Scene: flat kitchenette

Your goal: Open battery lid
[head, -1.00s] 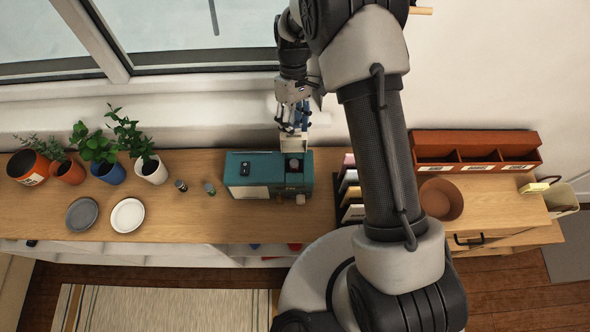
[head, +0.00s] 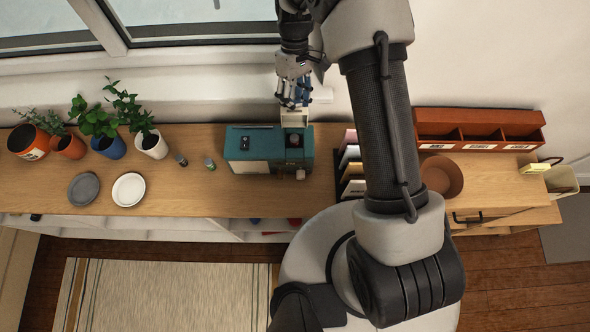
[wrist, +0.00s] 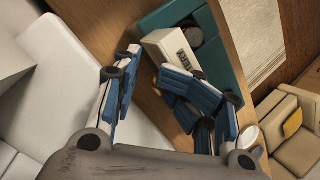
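A teal box-shaped device (head: 243,141) stands on the wooden counter. A cream lid (head: 294,118) stands raised at the back of its right part, over an open top with a round dark part (head: 294,141) in it. In the wrist view the lid (wrist: 162,42) shows a printed label. My gripper (head: 295,103) is just behind and above the lid. In the wrist view its blue-padded fingers are apart, with a gap between them, and nothing is held. Whether a finger touches the lid, I cannot tell. Two small battery-like cylinders (head: 181,160) (head: 210,164) stand left of the device.
Two plates (head: 128,189) and several potted plants (head: 151,145) are on the counter's left. A file rack (head: 351,165) stands close right of the device. Farther right are a bowl (head: 441,176) and a red-brown organizer (head: 480,130). The window wall rises behind.

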